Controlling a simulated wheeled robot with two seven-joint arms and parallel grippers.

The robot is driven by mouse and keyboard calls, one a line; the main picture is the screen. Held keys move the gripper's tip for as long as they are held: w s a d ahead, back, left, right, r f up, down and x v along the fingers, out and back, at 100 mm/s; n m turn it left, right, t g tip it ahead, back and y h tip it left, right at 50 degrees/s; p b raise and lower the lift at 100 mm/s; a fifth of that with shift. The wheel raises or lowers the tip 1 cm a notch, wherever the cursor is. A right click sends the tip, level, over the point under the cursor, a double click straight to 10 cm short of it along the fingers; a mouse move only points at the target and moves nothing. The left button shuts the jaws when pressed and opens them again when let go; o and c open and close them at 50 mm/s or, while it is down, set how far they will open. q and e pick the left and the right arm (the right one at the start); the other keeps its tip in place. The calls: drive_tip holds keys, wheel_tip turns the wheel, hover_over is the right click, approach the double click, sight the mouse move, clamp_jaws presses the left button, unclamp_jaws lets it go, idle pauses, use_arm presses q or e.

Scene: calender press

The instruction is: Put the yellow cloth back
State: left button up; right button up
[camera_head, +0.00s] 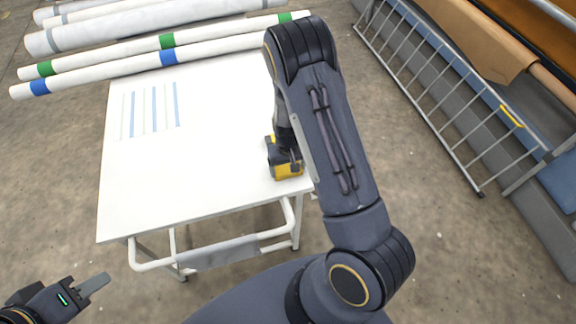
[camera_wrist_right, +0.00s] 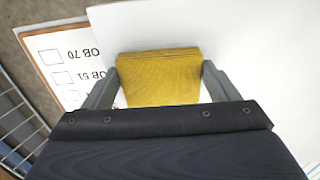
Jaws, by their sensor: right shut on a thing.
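The yellow cloth (camera_head: 287,172) is at the right edge of the white table (camera_head: 200,185), partly hidden by my right arm in the head view. My right gripper (camera_wrist_right: 160,82) is shut on the cloth (camera_wrist_right: 160,75), with one finger at each side of it. Whether the cloth touches the tabletop I cannot tell. My left gripper (camera_head: 96,284) is at the lower left of the head view, away from the table and empty; the gap between its fingers is not clear.
Several white rolls (camera_head: 150,55) with coloured bands lie across the table's far end. Thin blue and pale strips (camera_head: 150,108) lie on the tabletop. A printed checkbox sheet (camera_wrist_right: 62,62) shows beside the cloth. A metal rail (camera_head: 440,98) stands at right.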

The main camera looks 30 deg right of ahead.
sight(288, 169)
drive_tip(key=o, duration=1)
drive_tip(key=shift+c, duration=0.2)
drive_tip(key=shift+r+p, duration=0.25)
drive_tip(key=shift+p, duration=0.1)
drive_tip(key=shift+r, duration=0.35)
wheel_tip(288, 169, up, 10)
drive_tip(key=r+b, duration=0.1)
drive_tip(key=s+a+r+t+y, duration=0.35)
drive_tip(key=s+r, duration=0.55)
drive_tip(key=r, duration=0.3)
drive_tip(key=s+a+r+t, duration=0.1)
drive_tip(key=s+r, duration=0.1)
drive_tip(key=s, duration=0.4)
drive_tip(key=s+a+r+n+t, duration=0.1)
drive_tip(key=s+a+r, duration=0.1)
drive_tip(key=s, duration=0.4)
drive_tip(key=shift+a+r, duration=0.3)
drive_tip(key=shift+r, duration=0.35)
